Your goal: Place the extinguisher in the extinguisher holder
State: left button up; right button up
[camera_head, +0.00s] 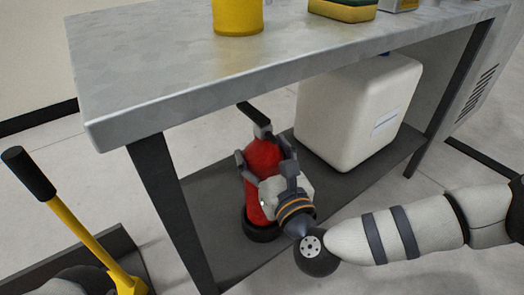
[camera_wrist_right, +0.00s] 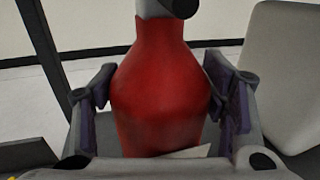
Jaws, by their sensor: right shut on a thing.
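The red fire extinguisher (camera_head: 264,160) stands upright, or nearly so, on the low dark shelf under the metal table. It has a black top with a handle. My right gripper (camera_head: 268,167) is shut around its body, one finger on each side. The right wrist view shows the red body (camera_wrist_right: 160,90) between the fingers of the gripper (camera_wrist_right: 160,92). A black ring-like part (camera_head: 263,232) surrounds the extinguisher's foot; I cannot tell if it is the holder or the extinguisher's own base. My left gripper cannot be made out.
A large white canister (camera_head: 350,110) stands on the shelf (camera_head: 235,258) to the right. The table top (camera_head: 180,60) hangs above, carrying a yellow container (camera_head: 237,15) and a sponge (camera_head: 342,10).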

jog(key=shift+w+f+b, duration=0.1)
jog(key=shift+f+b, duration=0.55)
jog(key=shift+f, duration=1.15)
jog(key=shift+f, duration=0.2)
jog(key=o, duration=2)
jog(key=shift+f, duration=0.15)
jog(key=shift+c, duration=0.2)
jog(key=p+v, duration=0.3)
jog(key=v, duration=0.9)
